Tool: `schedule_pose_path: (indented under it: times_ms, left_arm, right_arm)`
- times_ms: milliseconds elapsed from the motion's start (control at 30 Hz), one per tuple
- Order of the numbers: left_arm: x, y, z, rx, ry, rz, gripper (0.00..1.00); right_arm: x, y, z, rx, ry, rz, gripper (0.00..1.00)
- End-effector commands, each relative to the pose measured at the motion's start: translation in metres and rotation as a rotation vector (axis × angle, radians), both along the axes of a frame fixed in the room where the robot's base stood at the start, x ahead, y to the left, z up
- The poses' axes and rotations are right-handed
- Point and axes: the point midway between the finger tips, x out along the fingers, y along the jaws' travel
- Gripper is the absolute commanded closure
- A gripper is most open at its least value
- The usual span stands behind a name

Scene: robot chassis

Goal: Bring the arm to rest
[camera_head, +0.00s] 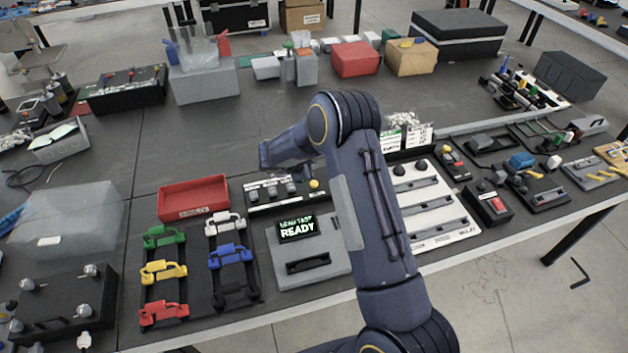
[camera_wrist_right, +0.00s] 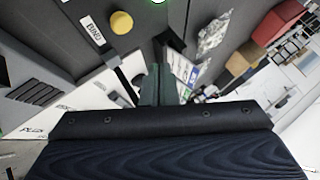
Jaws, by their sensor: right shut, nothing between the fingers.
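My right arm (camera_head: 365,190) rises from the bottom of the head view over the workbench (camera_head: 110,150), bends at the top and reaches left. My right gripper (camera_head: 266,157) hangs above the bench behind the small panel with knobs and a yellow button (camera_head: 314,184). It is apart from that panel. In the right wrist view the dark fingers (camera_wrist_right: 158,88) are together, with nothing between them. The yellow button also shows in the right wrist view (camera_wrist_right: 122,22). My left gripper is not in view.
A white slotted panel (camera_head: 432,205) lies right of my arm. Bare bench lies left of the gripper. Boxes (camera_head: 355,58) line the back.

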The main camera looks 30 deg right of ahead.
Motion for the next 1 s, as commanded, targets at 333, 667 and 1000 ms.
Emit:
schedule_pose_path:
  times_ms: [333,667,1000]
  left_arm:
    - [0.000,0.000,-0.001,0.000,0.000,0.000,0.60]
    - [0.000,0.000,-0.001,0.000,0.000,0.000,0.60]
    - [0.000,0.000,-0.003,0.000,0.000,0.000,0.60]
  right_arm:
    - [0.000,0.000,-0.001,0.000,0.000,0.000,1.00]
    - [0.001,0.000,0.002,0.001,-0.006,0.006,1.00]
    - [0.022,0.021,0.154,0.079,-0.317,0.486,1.00]
